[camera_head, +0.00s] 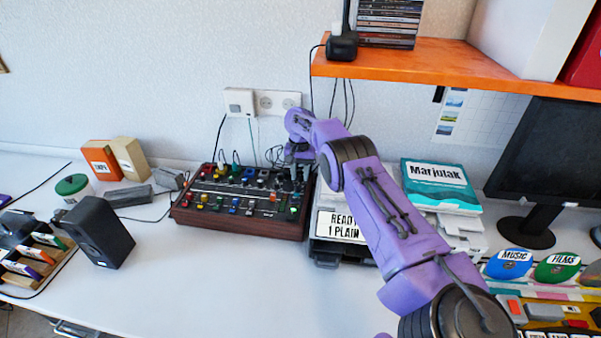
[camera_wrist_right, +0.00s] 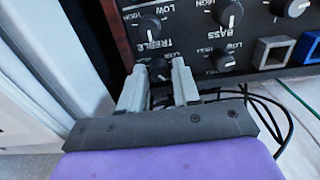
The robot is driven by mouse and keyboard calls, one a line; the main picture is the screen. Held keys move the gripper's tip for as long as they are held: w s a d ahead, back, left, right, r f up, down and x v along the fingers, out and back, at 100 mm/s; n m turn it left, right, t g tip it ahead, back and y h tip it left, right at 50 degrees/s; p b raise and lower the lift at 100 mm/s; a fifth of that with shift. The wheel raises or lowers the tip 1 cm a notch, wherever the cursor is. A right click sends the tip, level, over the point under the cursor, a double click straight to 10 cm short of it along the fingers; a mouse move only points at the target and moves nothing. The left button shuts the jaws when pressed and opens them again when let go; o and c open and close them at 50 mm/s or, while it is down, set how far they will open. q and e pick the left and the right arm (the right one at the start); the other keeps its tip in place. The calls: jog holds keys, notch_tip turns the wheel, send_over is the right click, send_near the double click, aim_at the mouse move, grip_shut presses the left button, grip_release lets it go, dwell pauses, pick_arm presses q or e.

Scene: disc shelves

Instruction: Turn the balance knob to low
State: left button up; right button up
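A wood-sided control panel (camera_head: 240,205) with many knobs and sliders stands on the white desk. My right arm reaches to its right end, and its gripper (camera_head: 297,160) is small there. In the right wrist view, the two pale fingertips of that gripper (camera_wrist_right: 160,72) stand a little apart, with a small dark knob (camera_wrist_right: 158,68) between or just beyond them. I cannot tell whether they touch it. Its label is mostly hidden and unreadable. The treble knob (camera_wrist_right: 150,25) and the bass knob (camera_wrist_right: 229,14) sit near it, with upside-down lettering. My left gripper is not in view.
A black speaker (camera_head: 97,232) stands left of the panel. A printer-like box (camera_head: 335,228) is close on its right. An orange shelf (camera_head: 430,65) hangs above at the right. Black cables (camera_wrist_right: 262,110) run beside the gripper. The desk in front of the panel is clear.

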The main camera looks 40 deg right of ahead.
grip_shut()
jog(key=shift+f+n+b, duration=0.15)
jog(key=shift+n+b, duration=0.25)
jog(key=shift+n, duration=0.7)
jog(key=shift+r+n+b, duration=0.2)
jog(key=shift+n+b, duration=0.1)
jog(key=shift+n, duration=0.9)
jog(key=shift+o, duration=0.6)
grip_release()
jog(key=shift+r, duration=0.15)
